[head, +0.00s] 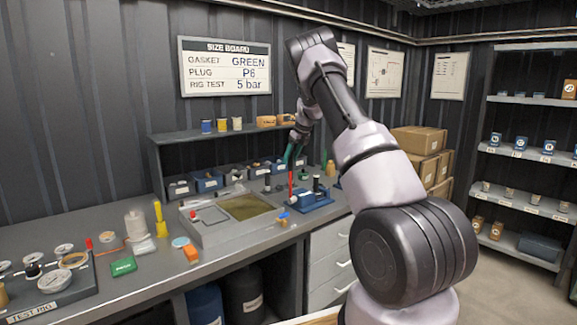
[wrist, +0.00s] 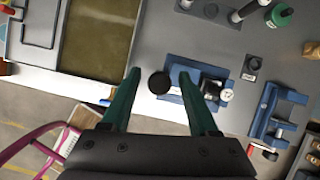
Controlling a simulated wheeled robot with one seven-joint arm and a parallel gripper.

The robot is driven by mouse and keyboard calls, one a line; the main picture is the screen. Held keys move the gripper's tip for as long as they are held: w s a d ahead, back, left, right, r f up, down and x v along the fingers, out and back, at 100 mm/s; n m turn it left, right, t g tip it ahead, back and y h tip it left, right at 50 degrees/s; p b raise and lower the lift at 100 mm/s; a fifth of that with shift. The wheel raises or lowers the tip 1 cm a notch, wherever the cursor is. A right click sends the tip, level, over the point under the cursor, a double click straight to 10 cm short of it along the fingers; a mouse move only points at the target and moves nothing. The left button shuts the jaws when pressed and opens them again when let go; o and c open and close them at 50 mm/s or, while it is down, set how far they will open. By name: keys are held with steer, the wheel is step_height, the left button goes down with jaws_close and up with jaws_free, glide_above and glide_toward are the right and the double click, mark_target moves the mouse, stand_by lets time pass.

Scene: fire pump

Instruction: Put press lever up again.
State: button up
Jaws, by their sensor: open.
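The blue press (head: 316,203) stands on the bench right of the sunken tray. A red rod (head: 291,186), which looks like its lever, stands about upright at the press's left side in the head view. In the wrist view a round black knob (wrist: 159,84) shows end-on beside the blue press base (wrist: 178,103); the rod below it is hidden. My gripper (head: 294,154) is above the rod, pointing down, with green fingers. In the wrist view my gripper (wrist: 160,72) is open, its fingers on either side of the knob with gaps. I cannot tell the height between knob and fingertips.
A sunken tray (head: 208,229) lies left of the press. A second blue fixture (wrist: 278,112) is right of the press in the wrist view. The bench's front edge is close to the press.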

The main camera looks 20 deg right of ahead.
steer(key=v, duration=0.6)
steer(key=shift+r, duration=0.2)
steer(key=s+a+r+n+t+y, duration=0.1)
steer(key=s+a+r+n, duration=0.3)
steer(key=s+r+n, duration=0.5)
steer(key=s+a+r+n, duration=0.2)
steer(key=s+a+r, duration=0.2)
steer(key=s+r, duration=0.65)
steer(key=s+a+f+n, duration=0.1)
steer(key=s+a+n, duration=0.1)
steer(key=s+n, duration=0.3)
steer(key=s+a+f+n+t+h, duration=0.1)
steer(key=s+n, duration=0.4)
steer(key=s, duration=0.9)
steer(key=s+a+f+n, duration=0.2)
steer(key=s+n, duration=0.3)
steer(key=s, duration=0.4)
steer(key=shift+s+a+f+t, duration=0.3)
steer(key=shift+s+a+t, duration=0.1)
steer(key=shift+a, duration=0.4)
